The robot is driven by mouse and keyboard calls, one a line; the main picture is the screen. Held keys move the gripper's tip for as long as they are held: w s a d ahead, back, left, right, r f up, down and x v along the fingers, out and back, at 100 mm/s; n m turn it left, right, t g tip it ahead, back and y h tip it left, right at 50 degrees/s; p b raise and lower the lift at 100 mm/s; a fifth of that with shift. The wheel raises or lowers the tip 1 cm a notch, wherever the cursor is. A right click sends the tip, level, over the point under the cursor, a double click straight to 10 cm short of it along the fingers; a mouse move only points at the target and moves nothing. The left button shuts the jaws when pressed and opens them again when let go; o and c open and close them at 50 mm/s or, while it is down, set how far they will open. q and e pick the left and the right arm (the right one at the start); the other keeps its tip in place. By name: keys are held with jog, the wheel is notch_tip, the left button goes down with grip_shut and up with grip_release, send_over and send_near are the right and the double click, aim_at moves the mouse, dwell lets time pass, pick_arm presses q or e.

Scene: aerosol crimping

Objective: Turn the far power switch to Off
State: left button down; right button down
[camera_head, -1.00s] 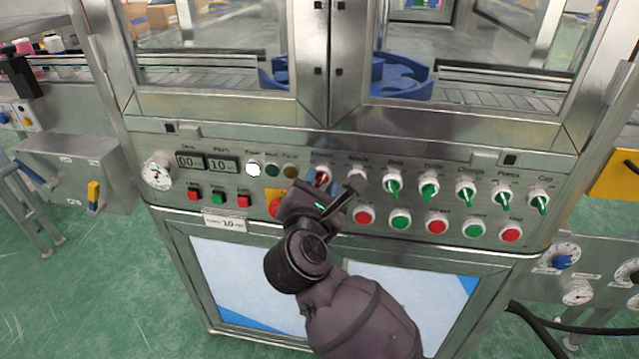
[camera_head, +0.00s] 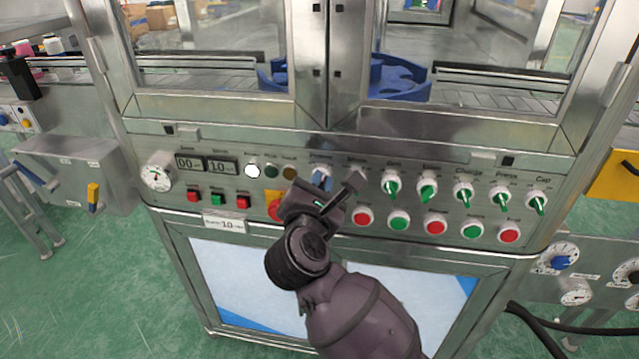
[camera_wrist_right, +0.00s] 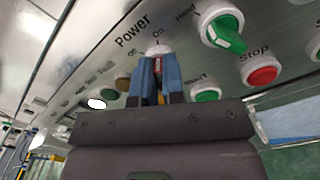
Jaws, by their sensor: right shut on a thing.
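The power switch is a red handle on a white round base, under the "Power" label with On and Off marks; in the right wrist view the switch (camera_wrist_right: 157,65) is between my fingers. In the head view only its pale base (camera_head: 319,168) shows clearly above the fingers. My right gripper (camera_head: 322,181) is at the panel, with its blue-grey fingers shut on the switch handle; it also shows in the right wrist view (camera_wrist_right: 158,82). The fingers hide most of the handle, so its exact angle is hard to tell. My left gripper is not in view.
Green selector knobs (camera_head: 427,190) line the panel to the right, above red and green push buttons (camera_head: 398,220). A red button on a yellow plate (camera_head: 273,205) sits close to the gripper's left. A lit white lamp (camera_head: 252,170) is further left. Clear space lies before the panel.

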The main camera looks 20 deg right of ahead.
pick_arm(q)
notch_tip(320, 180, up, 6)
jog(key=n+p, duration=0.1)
jog(key=p, duration=0.8)
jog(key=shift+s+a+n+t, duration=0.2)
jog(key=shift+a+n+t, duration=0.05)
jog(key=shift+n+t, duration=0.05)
pick_arm(e)
jog(key=n, duration=1.1)
jog(key=shift+w+a+r+n, duration=0.1)
jog(key=shift+a+n, duration=0.15)
jog(key=shift+n, duration=0.15)
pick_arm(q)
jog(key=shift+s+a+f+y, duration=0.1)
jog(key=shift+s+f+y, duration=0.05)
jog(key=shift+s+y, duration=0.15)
